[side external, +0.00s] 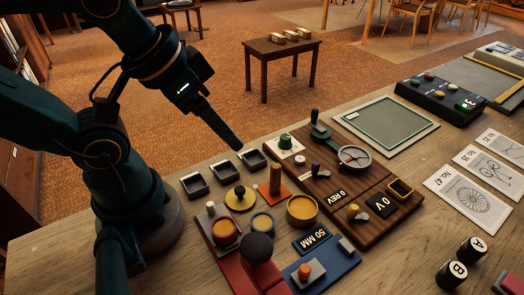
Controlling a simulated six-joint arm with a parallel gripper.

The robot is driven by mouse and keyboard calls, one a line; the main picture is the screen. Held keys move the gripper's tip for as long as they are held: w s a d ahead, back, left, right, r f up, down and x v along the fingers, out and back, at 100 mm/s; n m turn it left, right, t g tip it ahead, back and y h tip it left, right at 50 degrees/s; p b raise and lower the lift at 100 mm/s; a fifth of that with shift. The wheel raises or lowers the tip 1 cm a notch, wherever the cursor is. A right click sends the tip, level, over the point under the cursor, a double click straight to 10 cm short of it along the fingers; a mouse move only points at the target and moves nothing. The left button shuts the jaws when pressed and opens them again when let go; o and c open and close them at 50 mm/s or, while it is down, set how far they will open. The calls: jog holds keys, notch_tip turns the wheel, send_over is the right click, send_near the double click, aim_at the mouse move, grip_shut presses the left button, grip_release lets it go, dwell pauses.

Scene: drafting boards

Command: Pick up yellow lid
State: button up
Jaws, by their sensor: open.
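The yellow lid (240,201) looks like a flat yellow disc with a dark knob on top. It lies on the wooden table among small parts, just in front of a row of small black trays. My gripper (237,145) points down and to the right above the table's back edge. It is open, with nothing visible in it, and apart from the lid, higher up in the picture. The gap between its fingers is hard to make out from this side.
Round pots with yellowish tops (302,211) stand beside the lid. A dark ball-topped lever (258,248) rises on a red base in front. A wooden peg (275,180) stands close to the lid's right. A brown board with a dial (354,157) lies further right.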

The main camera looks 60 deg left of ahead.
jog(key=shift+o, duration=0.3)
jog(key=n+g, duration=0.2)
jog(key=g, duration=0.3)
send_over(240, 188)
notch_tip(240, 188, down, 10)
jog(key=shift+w+r, duration=0.1)
jog(key=shift+w, duration=0.05)
jog(key=shift+s+f+g, duration=0.2)
jog(key=shift+f+g, duration=0.1)
jog(key=shift+f, duration=2.5)
jog(key=shift+c, duration=0.3)
jog(key=c, duration=0.9)
jog(key=shift+o, duration=0.2)
jog(key=shift+r, duration=0.15)
